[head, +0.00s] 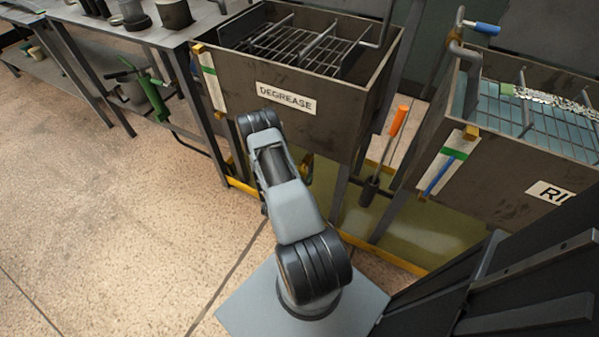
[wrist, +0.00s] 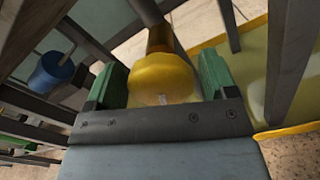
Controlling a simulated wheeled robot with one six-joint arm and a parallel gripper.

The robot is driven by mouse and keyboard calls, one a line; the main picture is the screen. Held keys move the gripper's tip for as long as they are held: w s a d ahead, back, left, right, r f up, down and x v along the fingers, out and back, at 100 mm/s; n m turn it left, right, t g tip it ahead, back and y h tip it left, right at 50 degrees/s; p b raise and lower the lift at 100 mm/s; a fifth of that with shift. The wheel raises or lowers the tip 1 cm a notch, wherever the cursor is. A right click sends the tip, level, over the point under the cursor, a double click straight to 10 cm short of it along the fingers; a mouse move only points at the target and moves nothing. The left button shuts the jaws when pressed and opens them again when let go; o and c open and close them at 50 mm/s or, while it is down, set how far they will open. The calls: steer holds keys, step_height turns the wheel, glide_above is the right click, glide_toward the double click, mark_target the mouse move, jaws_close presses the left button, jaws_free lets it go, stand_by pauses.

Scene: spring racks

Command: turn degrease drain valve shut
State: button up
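The degrease tank (head: 330,140) is a dark metal tank with a "DEGREASE" label, at the top middle of the head view. In the wrist view a rounded yellow piece (wrist: 163,78), which looks like the drain valve's handle, sits under a dark vertical pipe. My gripper (wrist: 163,88) has its green-padded fingers one on each side of this piece. The pads are close to its sides, but I cannot tell whether they press on it. In the head view my arm hides the gripper and most of the valve area below the tank.
The rinse tank (head: 481,185) stands to the right. An orange-handled tool (head: 399,121) is upright between the tanks. Tank legs and a yellow-edged tray (head: 403,264) surround the space below. A bench (head: 140,38) is at left. The floor at left is clear.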

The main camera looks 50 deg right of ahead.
steer(key=c, duration=0.6)
steer(key=shift+c, duration=0.2)
